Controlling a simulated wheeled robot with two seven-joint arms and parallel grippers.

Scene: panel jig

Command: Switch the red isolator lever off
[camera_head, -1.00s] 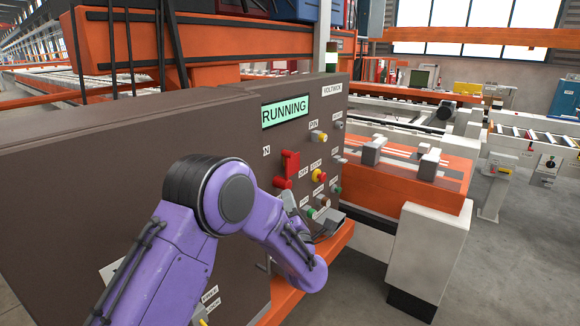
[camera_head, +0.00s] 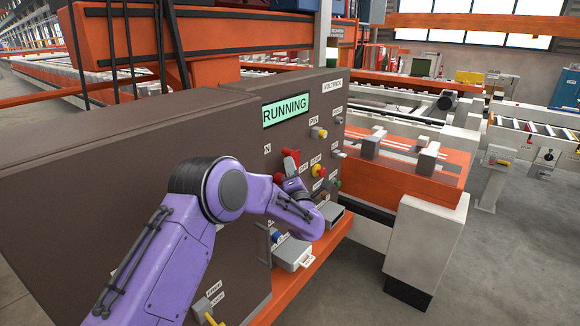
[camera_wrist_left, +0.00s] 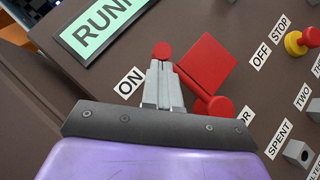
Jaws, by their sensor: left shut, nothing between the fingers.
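The red isolator lever (camera_head: 291,154) is on the brown panel below the display. In the left wrist view it shows as a red square plate (camera_wrist_left: 208,64) with a red bar along its lower edge and a round red end (camera_wrist_left: 220,107). A red round knob (camera_wrist_left: 162,50) shows just beyond my fingertips. My left gripper (camera_head: 291,170) is shut and empty, right in front of the lever and partly hiding it. In the wrist view its fingers (camera_wrist_left: 161,75) lie between the ON label (camera_wrist_left: 130,82) and the red plate. Contact with the lever cannot be told. My right gripper is not in view.
The display (camera_head: 285,110) reads RUNNING. A red-and-yellow stop button (camera_head: 318,171) and other labelled buttons sit close right of the lever. An orange ledge (camera_head: 325,243) runs below the panel, with a grey box (camera_head: 293,254) on it.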

